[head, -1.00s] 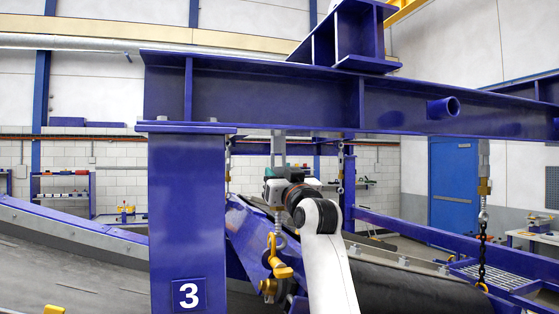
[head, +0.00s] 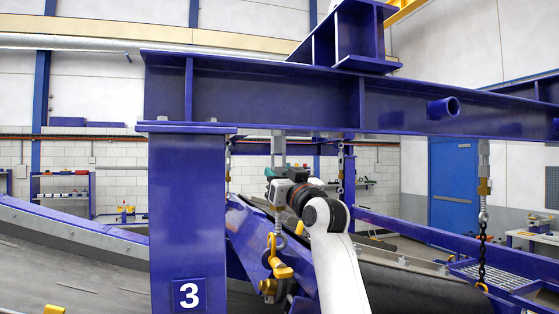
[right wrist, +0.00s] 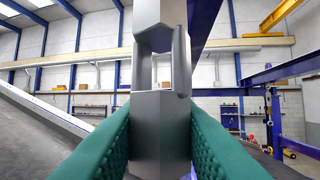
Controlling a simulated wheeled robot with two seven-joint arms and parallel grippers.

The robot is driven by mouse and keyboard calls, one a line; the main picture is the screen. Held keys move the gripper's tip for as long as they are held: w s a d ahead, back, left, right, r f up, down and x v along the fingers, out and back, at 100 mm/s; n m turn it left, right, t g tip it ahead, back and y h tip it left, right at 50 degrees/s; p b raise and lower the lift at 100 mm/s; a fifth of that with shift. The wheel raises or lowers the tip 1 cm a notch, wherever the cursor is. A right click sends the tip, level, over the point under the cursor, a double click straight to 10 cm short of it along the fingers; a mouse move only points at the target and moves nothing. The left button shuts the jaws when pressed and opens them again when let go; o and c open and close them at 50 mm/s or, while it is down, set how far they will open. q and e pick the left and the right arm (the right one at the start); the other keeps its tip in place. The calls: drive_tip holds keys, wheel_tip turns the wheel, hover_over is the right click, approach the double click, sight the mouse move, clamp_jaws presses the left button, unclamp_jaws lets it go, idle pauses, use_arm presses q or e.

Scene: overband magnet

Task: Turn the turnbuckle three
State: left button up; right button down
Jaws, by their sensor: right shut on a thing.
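A grey turnbuckle (head: 278,148) hangs upright under the blue beam, just right of the post marked 3 (head: 189,294). Its middle is hidden behind my right gripper (head: 275,180) in the head view. In the right wrist view the turnbuckle body (right wrist: 147,125) stands upright between the green finger pads, with an open slot above them. My right gripper is shut on this body, one pad on each side. Below it a yellow hook (head: 279,267) hangs from the lower rod. My left gripper is not in view.
The blue beam (head: 255,95) runs across just above my gripper. A conveyor belt (head: 400,287) lies below and to the right. Another hanger with a dark chain (head: 483,240) hangs at the right. A blue door (head: 454,185) is far behind.

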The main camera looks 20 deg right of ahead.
drive_tip(key=shift+n+g+y, duration=0.5)
drive_tip(key=shift+n+y, duration=0.4)
drive_tip(key=shift+y, duration=0.7)
drive_tip(key=shift+w+d+f+n+g+y, duration=0.1)
drive_tip(key=shift+n+g+y, duration=0.45)
drive_tip(key=shift+y, duration=0.55)
drive_tip(key=c, duration=1.1)
unclamp_jaws()
drive_tip(key=shift+o, duration=0.3)
